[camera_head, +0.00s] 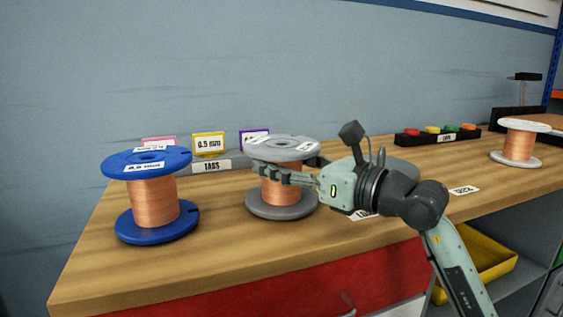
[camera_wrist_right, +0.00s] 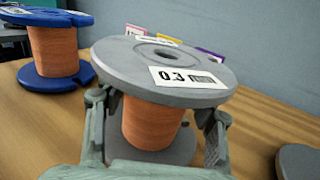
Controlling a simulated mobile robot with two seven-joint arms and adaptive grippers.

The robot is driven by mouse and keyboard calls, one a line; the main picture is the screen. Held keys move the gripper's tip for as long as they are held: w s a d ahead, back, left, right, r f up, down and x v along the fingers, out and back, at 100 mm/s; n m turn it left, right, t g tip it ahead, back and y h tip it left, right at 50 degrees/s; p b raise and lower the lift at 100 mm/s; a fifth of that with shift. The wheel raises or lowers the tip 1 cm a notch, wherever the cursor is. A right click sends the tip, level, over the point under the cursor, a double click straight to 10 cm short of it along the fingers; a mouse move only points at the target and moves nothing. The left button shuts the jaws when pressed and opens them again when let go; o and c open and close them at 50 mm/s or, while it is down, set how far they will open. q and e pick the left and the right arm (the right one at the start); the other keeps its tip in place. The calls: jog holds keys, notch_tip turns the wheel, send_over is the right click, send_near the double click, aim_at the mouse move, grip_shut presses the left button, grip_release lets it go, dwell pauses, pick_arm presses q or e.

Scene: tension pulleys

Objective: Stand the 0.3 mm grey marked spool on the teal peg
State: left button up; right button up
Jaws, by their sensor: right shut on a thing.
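The grey spool (camera_head: 282,205) with copper wire stands upright near the middle of the bench in the head view. In the right wrist view its top label on the grey spool (camera_wrist_right: 150,65) reads 0.3. My right gripper (camera_head: 288,172) reaches in from the right and is shut around the wound part, between the two flanges. In the wrist view the fingers of my right gripper (camera_wrist_right: 155,118) sit on both sides of the copper. I cannot tell whether the lower flange touches the bench. I cannot make out a teal peg in either view. My left gripper is not in view.
A blue spool (camera_head: 152,202) stands left of the grey one. Behind are a yellow 0.5 mm sign (camera_head: 208,143), pink and purple signs, and a TAGS holder (camera_head: 212,165). A grey disc (camera_head: 403,169) lies partly behind my arm. A white-topped spool (camera_head: 519,145) stands far right.

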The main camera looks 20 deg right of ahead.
jog(key=o, duration=1.8)
jog(key=shift+f, duration=0.2)
jog(key=shift+o, duration=0.2)
jog(key=shift+v, duration=3.75)
